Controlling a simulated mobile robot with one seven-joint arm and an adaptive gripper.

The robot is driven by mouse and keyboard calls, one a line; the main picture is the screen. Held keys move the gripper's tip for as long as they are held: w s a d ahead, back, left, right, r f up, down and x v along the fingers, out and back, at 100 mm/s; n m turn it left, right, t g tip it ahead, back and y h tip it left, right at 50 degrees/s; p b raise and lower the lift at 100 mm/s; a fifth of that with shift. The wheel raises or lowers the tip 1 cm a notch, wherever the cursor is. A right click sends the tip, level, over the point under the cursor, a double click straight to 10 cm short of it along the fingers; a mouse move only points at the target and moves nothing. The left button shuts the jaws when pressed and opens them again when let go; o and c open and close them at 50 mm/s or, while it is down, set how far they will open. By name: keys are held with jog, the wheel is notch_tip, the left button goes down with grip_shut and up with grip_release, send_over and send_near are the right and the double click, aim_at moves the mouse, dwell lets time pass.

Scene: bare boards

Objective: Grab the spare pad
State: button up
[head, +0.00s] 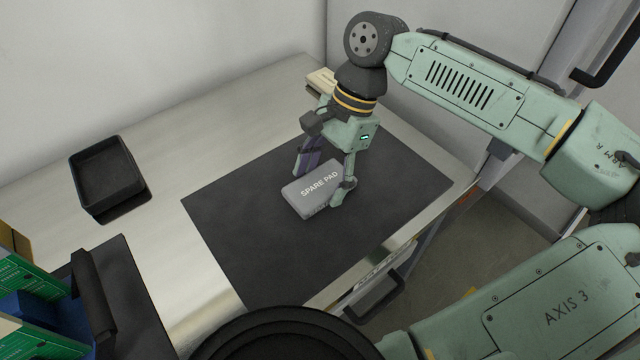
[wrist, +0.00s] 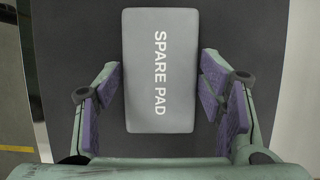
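The spare pad (head: 312,190) is a grey block with white "SPARE PAD" lettering, lying flat on the dark mat. In the wrist view the spare pad (wrist: 160,70) sits between the two purple-padded fingers, with a gap on each side. My gripper (head: 324,184) reaches down over the pad in the head view, one finger on the far side and one on the near side. My gripper (wrist: 160,98) is open, and neither finger appears to touch the pad. The underside of the pad is hidden.
The dark mat (head: 225,225) lies on a metal bench (head: 170,170). An empty black tray (head: 106,178) is at the left. A pale item (head: 320,78) lies behind my wrist. Walls close the back.

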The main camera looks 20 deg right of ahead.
jog(key=c, duration=0.5)
